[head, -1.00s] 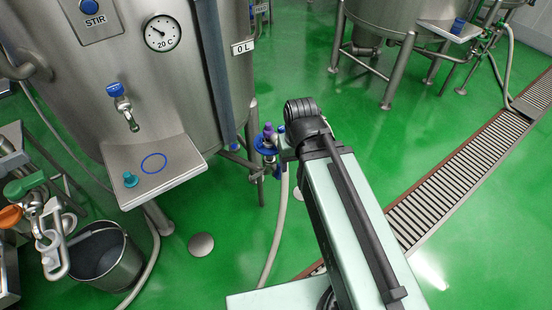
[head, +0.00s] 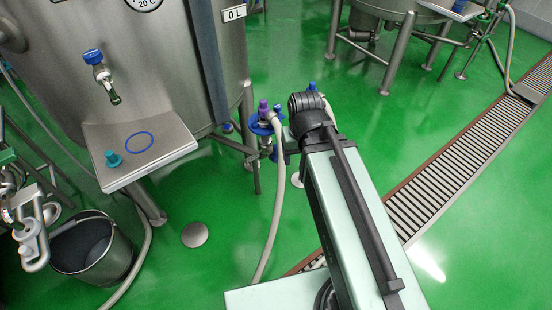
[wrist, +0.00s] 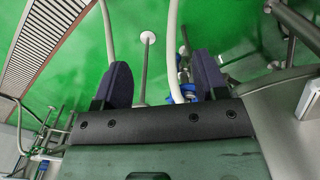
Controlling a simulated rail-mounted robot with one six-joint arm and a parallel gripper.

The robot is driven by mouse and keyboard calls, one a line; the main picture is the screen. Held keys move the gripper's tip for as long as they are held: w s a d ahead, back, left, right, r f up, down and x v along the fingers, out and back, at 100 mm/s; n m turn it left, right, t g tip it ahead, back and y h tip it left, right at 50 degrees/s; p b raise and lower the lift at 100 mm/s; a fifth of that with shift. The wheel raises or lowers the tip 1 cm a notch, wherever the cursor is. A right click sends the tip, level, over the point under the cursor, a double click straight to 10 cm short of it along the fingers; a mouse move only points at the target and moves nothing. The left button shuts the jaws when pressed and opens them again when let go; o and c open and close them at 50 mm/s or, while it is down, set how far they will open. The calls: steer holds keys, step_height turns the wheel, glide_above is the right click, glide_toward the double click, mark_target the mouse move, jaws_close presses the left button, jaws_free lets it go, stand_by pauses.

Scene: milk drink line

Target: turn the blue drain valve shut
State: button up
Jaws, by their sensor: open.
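Blue and purple fittings (head: 262,124) stand at the foot of the large steel tank, beside a leg, with a pale hose hanging from them. I cannot tell for sure which blue part is the drain valve or how its handle is turned. In the wrist view, blue parts (wrist: 188,91) show low, near the right finger and partly hidden by it and the gripper body. My gripper (wrist: 163,76) is open, its two dark fingers apart, with nothing held between them. In the head view my arm hides the gripper.
The steel tank (head: 160,70) has a blue-handled tap (head: 97,66) above a metal shelf (head: 150,165). A bucket (head: 90,247) stands below at left. A floor grating (head: 450,160) runs at right. Pale hoses (wrist: 108,35) cross the wrist view.

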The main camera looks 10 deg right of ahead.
step_height(320, 180, down, 15)
steer(key=w+y+b, duration=0.1)
steer(key=w+b, duration=0.1)
steer(key=b, duration=0.8)
steer(key=n+t+y+b, duration=0.55)
steer(key=t+b, duration=1.15)
steer(key=b, duration=1.3)
glide_toward(279, 147)
steer(key=w, duration=0.2)
steer(key=shift+m, duration=0.25)
steer(key=x, duration=1.1)
steer(key=shift+s+a+f, duration=0.1)
steer(key=shift+a, duration=0.3)
steer(key=shift+c, duration=0.2)
